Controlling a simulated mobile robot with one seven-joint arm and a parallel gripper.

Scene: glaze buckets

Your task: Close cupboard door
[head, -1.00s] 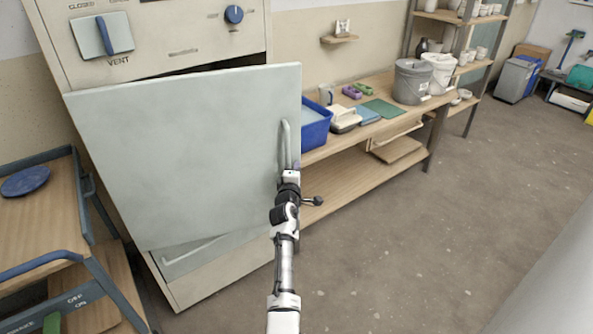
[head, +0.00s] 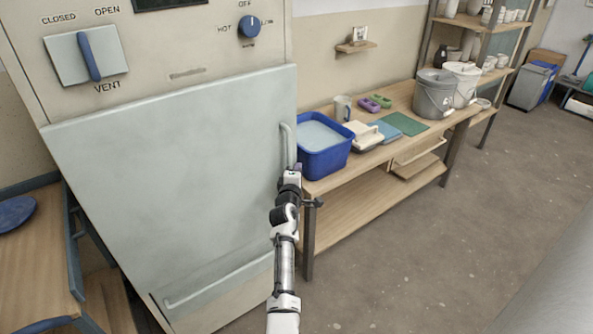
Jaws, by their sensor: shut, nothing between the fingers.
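The cupboard door (head: 175,170) is a large pale grey-green panel on the front of a cream cabinet (head: 175,50). It now looks flush with the cabinet front, with no dark gap along its top edge. Its vertical bar handle (head: 287,146) is near the right edge.
A workbench (head: 340,178) stands right of the cabinet, holding a blue basin (head: 323,150) close to my gripper. A wooden cart (head: 35,245) stands at left. The floor at right (head: 450,260) is clear.

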